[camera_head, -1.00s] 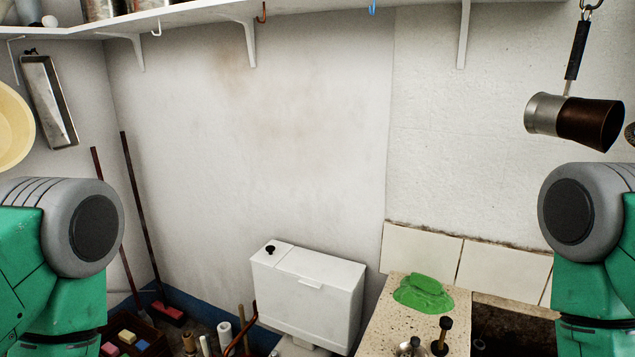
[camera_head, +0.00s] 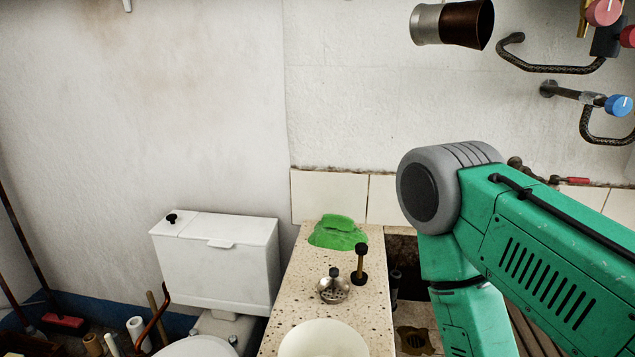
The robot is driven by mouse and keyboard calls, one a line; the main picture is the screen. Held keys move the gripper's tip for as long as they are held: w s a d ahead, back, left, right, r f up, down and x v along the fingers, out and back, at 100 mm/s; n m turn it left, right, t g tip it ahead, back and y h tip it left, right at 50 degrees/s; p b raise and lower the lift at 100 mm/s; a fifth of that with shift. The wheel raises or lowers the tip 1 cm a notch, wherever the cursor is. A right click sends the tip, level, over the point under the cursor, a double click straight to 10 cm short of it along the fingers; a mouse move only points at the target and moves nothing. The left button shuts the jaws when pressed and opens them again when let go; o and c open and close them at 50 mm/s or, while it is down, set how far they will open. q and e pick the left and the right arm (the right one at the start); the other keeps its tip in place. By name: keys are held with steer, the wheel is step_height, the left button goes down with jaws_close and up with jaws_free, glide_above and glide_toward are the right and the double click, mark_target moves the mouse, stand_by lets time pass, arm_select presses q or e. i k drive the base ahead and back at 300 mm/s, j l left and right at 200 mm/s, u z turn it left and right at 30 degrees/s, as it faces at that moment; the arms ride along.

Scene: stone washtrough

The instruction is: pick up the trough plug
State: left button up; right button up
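A small round metal strainer-like piece with a dark knob (camera_head: 333,288) stands on the speckled stone ledge (camera_head: 290,315). Just behind and right of it stands an upright piece with a black top, a tan stem and a dark base (camera_head: 360,264). I cannot tell for certain which of these two is the trough plug. Nothing touches either of them. My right arm shows at the right, over the trough (camera_head: 412,315), but its gripper is out of the frame. My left arm and gripper are not in view.
A crumpled green cloth-like lump (camera_head: 338,232) lies at the back of the ledge. A pale bowl (camera_head: 323,340) sits at its front. A white cistern (camera_head: 218,260) stands to the left. A drain (camera_head: 414,341) shows in the trough floor. Taps (camera_head: 618,105) project from the wall at upper right.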

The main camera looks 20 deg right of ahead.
mark_target(359, 278)
steer(key=k+l+z, duration=0.1)
steer(key=z, duration=0.35)
steer(key=l+z, duration=0.2)
steer(key=z, duration=0.25)
steer(key=k+l+z, duration=0.1)
steer(key=z, duration=0.3)
steer(key=i+l, duration=0.05)
steer(key=l, duration=0.05)
